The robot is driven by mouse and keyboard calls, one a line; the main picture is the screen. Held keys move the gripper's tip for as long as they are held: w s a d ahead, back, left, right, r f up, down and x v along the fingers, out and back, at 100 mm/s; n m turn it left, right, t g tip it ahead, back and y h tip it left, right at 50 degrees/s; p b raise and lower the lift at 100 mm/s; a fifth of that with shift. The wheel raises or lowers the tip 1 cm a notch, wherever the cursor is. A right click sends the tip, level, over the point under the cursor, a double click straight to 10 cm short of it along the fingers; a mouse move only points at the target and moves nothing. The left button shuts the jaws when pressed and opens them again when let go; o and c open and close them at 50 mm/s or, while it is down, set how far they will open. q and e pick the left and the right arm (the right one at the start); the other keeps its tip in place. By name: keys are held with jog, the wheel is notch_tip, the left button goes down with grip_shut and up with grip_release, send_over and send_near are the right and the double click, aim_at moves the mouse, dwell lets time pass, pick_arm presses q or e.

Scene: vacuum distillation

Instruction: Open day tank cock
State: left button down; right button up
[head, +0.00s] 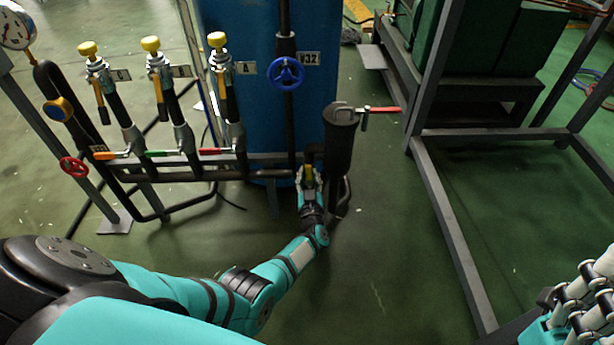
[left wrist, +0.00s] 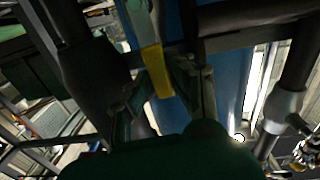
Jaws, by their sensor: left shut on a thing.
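A yellow cock handle (head: 309,172) sits low in front of the blue tank (head: 262,110), just left of a black vertical cylinder. I take it for the day tank cock, but no label on it is readable. My left gripper (head: 310,184) reaches it from below and is shut on it. In the left wrist view, the yellow handle (left wrist: 157,74) hangs down between the fingers of the left gripper (left wrist: 160,85). The cock body is mostly hidden. Part of my right gripper (head: 580,300) shows at the lower right, away from the piping; its jaw opening is unclear.
A blue handwheel (head: 286,73) is above, and a red lever (head: 384,110) sticks out right of the black cylinder (head: 339,140). Several yellow-capped valves (head: 150,44) stand on the left manifold. A grey frame (head: 455,235) stands at the right. Green floor between is clear.

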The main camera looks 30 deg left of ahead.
pick_arm(q)
jog(key=shift+d+f, duration=0.1)
jog(key=shift+d, duration=0.05)
jog(key=c, duration=1.2)
grip_release()
jog(key=shift+o, duration=0.2)
jog(key=v, duration=0.7)
jog(key=shift+s, duration=0.2)
jog(key=shift+d, duration=0.1)
